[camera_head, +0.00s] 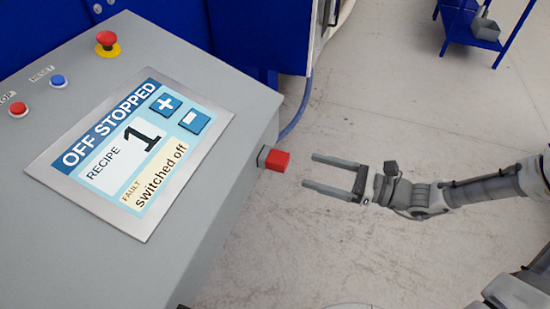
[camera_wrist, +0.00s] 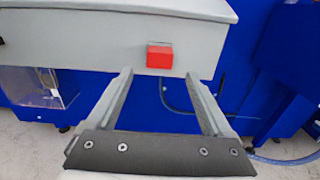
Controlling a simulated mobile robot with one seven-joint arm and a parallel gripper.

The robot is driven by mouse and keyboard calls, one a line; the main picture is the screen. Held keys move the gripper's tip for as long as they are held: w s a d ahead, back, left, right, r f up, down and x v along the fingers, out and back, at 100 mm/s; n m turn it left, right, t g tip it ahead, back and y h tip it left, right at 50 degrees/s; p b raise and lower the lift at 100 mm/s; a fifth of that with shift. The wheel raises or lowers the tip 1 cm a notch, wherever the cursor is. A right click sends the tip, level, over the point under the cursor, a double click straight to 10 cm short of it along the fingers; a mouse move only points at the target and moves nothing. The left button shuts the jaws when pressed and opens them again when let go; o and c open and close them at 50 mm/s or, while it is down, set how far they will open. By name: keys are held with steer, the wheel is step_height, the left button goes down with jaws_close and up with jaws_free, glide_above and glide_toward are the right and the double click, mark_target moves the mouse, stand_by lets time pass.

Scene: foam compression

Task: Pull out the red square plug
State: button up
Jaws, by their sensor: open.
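The red square plug (camera_head: 277,160) sits in a grey socket (camera_head: 263,156) on the side of the grey control console. In the wrist view the red plug (camera_wrist: 159,57) shows on the console's side face, ahead of the fingers and a little above the gap between their tips. My gripper (camera_head: 308,172) is open and empty, to the right of the plug in the head view. Its two fingers point at the plug, and a gap remains between the fingertips and the plug. The gripper's fingers (camera_wrist: 160,74) also show apart in the wrist view.
The console (camera_head: 215,190) carries a screen (camera_head: 135,150) reading "OFF STOPPED", recipe 1, "switched off". A red mushroom button (camera_head: 107,40) and small red and blue buttons are on its top. A blue cable (camera_head: 298,115) hangs behind. The floor around my arm is clear.

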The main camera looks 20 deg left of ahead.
mark_target(287, 163)
steer(key=a, duration=0.3)
steer(key=a+b, duration=0.1)
steer(key=a, duration=0.4)
steer(key=shift+w+a, duration=0.35)
steer(key=shift+a, duration=0.05)
steer(key=shift+b, duration=0.3)
steer(key=shift+p, duration=0.55)
stand_by(0.5)
jaws_close()
stand_by(0.4)
steer(key=shift+d, duration=0.15)
steer(key=shift+s+d+p, duration=0.15)
steer(key=shift+d+p, duration=0.35)
steer(key=shift+d, duration=0.95)
steer(key=shift+s+d+p, duration=0.1)
steer(key=shift+d+p, duration=0.35)
steer(key=shift+d, duration=0.95)
